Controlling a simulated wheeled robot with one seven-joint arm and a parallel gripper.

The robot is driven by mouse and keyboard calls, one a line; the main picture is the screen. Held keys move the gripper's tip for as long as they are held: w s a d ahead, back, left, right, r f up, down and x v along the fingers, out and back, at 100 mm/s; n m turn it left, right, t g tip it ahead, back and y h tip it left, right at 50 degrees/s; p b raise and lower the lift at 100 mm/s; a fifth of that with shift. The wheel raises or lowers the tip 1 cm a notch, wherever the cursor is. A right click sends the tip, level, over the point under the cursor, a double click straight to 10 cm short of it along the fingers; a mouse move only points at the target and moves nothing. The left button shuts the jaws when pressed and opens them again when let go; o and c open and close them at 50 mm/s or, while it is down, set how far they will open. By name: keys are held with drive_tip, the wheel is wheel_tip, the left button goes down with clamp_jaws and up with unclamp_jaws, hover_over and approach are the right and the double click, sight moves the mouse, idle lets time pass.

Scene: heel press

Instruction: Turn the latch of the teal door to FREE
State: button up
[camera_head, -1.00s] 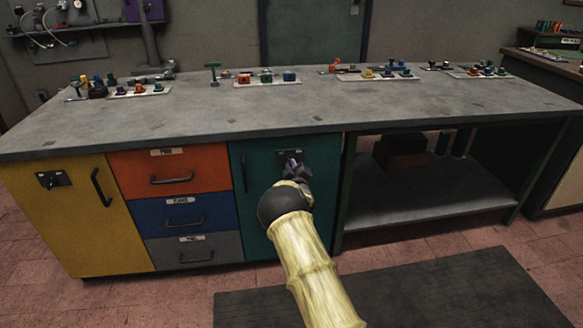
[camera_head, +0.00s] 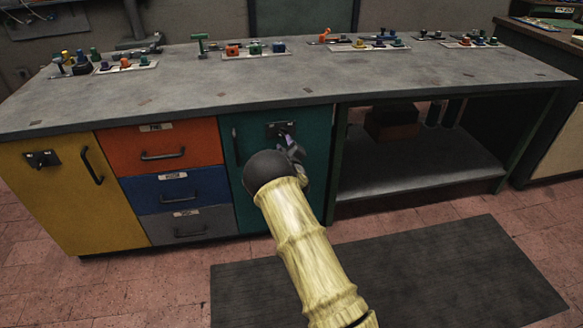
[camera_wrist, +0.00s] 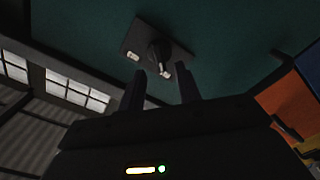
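The teal door (camera_head: 246,205) is shut, in the front of the workbench, with a dark vertical handle (camera_head: 235,147) at its left. Its latch (camera_head: 279,129) is a dark plate with a knob near the upper middle of the door. In the wrist view the latch plate (camera_wrist: 139,35) has two small pale labels, which I cannot read. My gripper (camera_head: 291,146) is just in front of the latch, partly covering it. In the wrist view its fingers (camera_wrist: 161,70) stand apart, with the knob's end near the gap between the tips. I cannot tell whether they touch it.
A yellow door (camera_head: 62,205) with its own latch (camera_head: 42,159) is at the left. Orange (camera_head: 160,147), blue (camera_head: 178,196) and grey (camera_head: 189,226) drawers lie between the doors. An open shelf (camera_head: 415,170) is at the right. A dark mat (camera_head: 400,275) lies on the floor.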

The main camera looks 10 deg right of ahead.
drive_tip(key=s+p, duration=0.2)
drive_tip(key=s, duration=1.1)
drive_tip(key=shift+s, duration=0.25)
drive_tip(key=s+r+m+g, duration=0.3)
drive_tip(key=s+g, duration=0.2)
drive_tip(key=s, duration=0.6)
drive_tip(key=s+r+m+g, duration=0.3)
drive_tip(key=s+g, duration=0.2)
drive_tip(key=s, duration=0.6)
drive_tip(key=s+r+m+g, duration=0.3)
drive_tip(key=s+g, duration=0.2)
drive_tip(key=s, duration=0.7)
wheel_tip(320, 180, up, 30)
drive_tip(key=p, duration=3.1)
drive_tip(key=shift+w+r+p, duration=0.15)
drive_tip(key=shift+w+p, duration=0.15)
drive_tip(key=shift+w, duration=0.05)
